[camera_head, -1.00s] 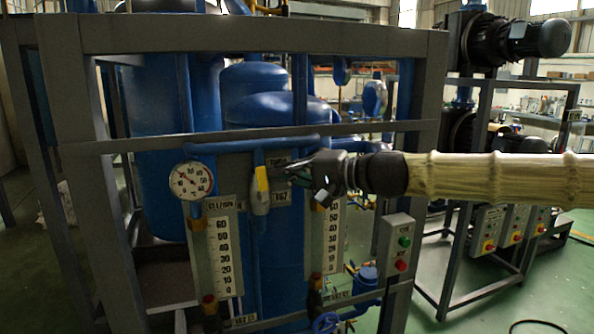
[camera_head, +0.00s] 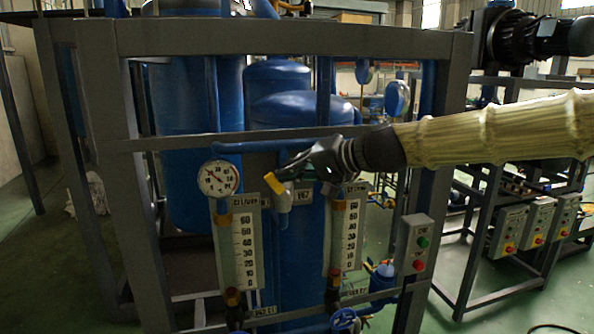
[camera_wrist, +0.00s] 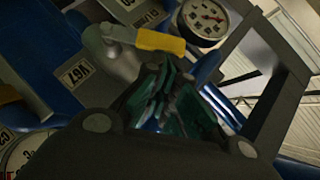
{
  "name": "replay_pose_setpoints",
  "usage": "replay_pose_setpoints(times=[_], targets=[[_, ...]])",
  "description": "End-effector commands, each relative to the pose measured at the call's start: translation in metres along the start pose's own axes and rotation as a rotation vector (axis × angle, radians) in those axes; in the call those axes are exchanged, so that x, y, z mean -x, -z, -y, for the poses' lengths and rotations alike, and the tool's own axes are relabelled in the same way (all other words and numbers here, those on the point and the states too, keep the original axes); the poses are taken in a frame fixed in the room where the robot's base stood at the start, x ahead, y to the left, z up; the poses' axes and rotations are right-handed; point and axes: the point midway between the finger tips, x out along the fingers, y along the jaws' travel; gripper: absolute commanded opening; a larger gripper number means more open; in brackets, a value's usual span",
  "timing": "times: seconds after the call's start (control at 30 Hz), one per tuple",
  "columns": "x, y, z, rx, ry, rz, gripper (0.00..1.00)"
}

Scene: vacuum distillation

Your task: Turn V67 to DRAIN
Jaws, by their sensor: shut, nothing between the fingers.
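The V67 valve (camera_head: 282,196) is a grey body with a yellow handle (camera_head: 274,183), in front of the blue tank below the horizontal pipe. In the head view the handle slants from upper left to lower right. The V67 plate (camera_head: 304,196) sits just right of the valve. In the wrist view the yellow handle (camera_wrist: 160,41) lies just beyond my fingers, with the V67 label (camera_wrist: 78,75) to the left. My gripper (camera_head: 285,176) is shut with nothing between its fingers. Its tips are close to the handle; whether they touch it I cannot tell.
A pressure gauge (camera_head: 219,179) is left of the valve. Level scales (camera_head: 243,250) and (camera_head: 350,238) a second scale stand on either side. A grey frame bar (camera_head: 180,142) crosses above. A button box (camera_head: 414,245) is on the right post.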

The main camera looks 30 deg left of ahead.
Motion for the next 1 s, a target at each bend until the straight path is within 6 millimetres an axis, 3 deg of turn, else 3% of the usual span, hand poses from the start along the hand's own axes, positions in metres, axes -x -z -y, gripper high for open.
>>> replay_pose_setpoints(times=[0.37, 1.0], targets=[[-0.008, -0.009, 0.006, 0.000, 0.000, 0.000, 0.00], [-0.024, -0.024, 0.011, 0.193, -0.194, 0.000, 0.00]])
